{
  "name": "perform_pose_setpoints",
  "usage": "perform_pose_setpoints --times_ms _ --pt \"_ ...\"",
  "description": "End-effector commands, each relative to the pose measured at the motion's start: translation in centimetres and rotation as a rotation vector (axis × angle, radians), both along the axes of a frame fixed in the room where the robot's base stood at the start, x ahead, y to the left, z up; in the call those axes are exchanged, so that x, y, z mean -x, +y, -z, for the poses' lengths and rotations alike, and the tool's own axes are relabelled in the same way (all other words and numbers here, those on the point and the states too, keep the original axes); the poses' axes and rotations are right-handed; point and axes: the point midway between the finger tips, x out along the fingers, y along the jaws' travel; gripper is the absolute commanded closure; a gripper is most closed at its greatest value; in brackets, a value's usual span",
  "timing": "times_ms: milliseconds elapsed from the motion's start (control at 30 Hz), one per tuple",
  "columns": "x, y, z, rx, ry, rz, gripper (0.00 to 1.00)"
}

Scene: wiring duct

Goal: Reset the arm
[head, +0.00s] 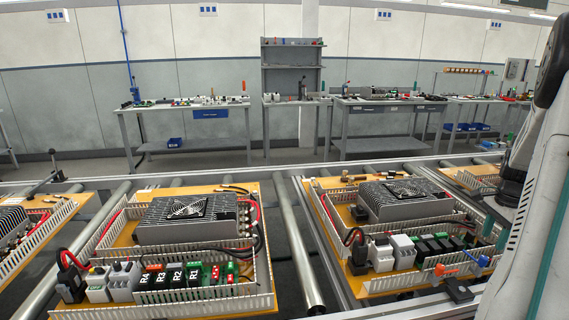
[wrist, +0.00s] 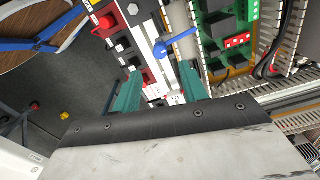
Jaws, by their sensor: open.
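My gripper (wrist: 160,92) is open in the wrist view, with its two teal fingers apart over the edge of a wiring panel. No object is clearly held between them. A blue part (wrist: 175,44) lies just beyond the fingertips. In the head view, my pale arm fills the right edge, and teal finger parts (head: 488,226) show beside the right board (head: 350,283). That board carries a grey finned power unit (head: 408,200), slotted white duct and a row of modules. A blue part (head: 477,258) and an orange part (head: 446,270) sit at its near right corner.
The boards rest on a roller conveyor with a metal roller (head: 297,245) between them. The left board (head: 258,305) has relays marked R1 to R4. Workbenches (head: 185,106) stand along the back wall. The wrist view shows dark floor (wrist: 70,90) at left.

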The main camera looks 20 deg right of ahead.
Motion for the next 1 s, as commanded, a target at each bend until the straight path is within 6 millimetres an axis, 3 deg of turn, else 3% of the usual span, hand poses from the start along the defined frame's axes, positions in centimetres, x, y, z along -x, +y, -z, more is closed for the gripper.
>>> perform_pose_setpoints --times_ms 167,267,567,700,867,1000 --pt "0.4 0.7 0.2 -0.027 0.013 -0.094 0.57" --pt "1.9 3.7 0.9 -0.102 0.042 -0.221 0.57" --pt "0.4 16.9 -5.3 -0.164 0.058 -0.693 0.57" --pt "0.1 24.7 -8.5 -0.161 0.058 -0.952 0.57" --pt "1.5 33.4 -11.4 -0.138 0.055 -1.249 0.57" --pt "3.8 39.8 -12.9 -0.099 0.045 -1.489 0.57"
